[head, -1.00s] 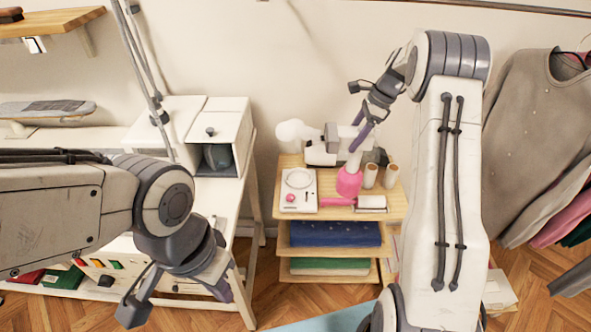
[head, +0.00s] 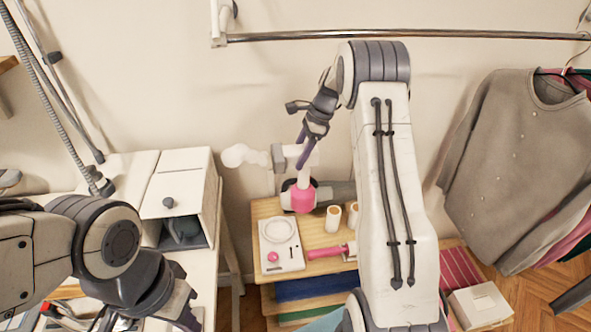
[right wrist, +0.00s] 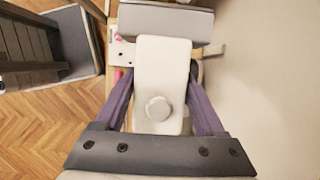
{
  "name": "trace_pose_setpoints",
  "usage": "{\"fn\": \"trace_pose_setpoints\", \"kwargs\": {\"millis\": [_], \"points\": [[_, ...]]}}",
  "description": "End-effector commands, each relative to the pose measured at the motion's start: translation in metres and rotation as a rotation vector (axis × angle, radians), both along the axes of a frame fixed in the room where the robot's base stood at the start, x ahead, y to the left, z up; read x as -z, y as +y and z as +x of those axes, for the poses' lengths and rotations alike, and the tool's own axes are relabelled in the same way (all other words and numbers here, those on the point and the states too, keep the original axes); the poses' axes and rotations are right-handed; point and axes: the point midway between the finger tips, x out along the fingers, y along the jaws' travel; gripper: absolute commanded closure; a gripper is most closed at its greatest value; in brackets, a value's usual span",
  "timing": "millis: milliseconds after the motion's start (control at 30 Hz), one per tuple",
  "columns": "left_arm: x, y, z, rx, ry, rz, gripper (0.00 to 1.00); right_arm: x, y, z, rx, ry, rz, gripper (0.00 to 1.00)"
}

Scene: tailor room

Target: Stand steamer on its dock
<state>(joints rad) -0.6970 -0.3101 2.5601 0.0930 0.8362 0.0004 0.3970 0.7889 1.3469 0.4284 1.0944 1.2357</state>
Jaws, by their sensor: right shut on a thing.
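The steamer (head: 304,196) has a white body, a grey-and-white head pointing left with a rounded pale shape at its end, and a pink lower part. My right gripper (head: 307,152) is shut on its white body, which also fills the space between the fingers in the right wrist view (right wrist: 161,85). The steamer hangs roughly upright, apparently above the shelf. The dock (head: 293,262), a white plate with a ring and a pink knob, lies on the wooden shelf top, lower and slightly left of the steamer in the picture. My left gripper (head: 145,316) is at the bottom left, its fingers apart.
The wooden shelf (head: 262,210) also holds two spools (head: 334,218), a pink-handled roller (head: 327,252) and a dark grey object (head: 338,193) behind the steamer. A white cabinet (head: 180,196) stands left. A clothes rail (head: 400,35) and grey sweater (head: 515,150) are at the right.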

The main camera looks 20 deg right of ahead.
Motion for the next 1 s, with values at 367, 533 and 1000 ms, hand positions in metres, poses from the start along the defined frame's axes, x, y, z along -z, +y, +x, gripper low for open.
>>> {"fn": "trace_pose_setpoints", "kwargs": {"millis": [367, 533, 1000], "points": [[-0.024, 0.000, 0.000, -0.001, 0.000, 0.000, 1.00, 0.037, 0.071, 0.004, -0.004, -0.001, 0.000, 1.00], [-0.028, 0.000, 0.000, -0.002, 0.000, 0.000, 1.00, 0.049, 0.088, 0.006, -0.002, -0.004, 0.000, 1.00], [-0.044, 0.000, 0.000, -0.002, 0.000, 0.000, 1.00, 0.090, 0.091, 0.006, 0.002, -0.002, 0.001, 1.00]]}}
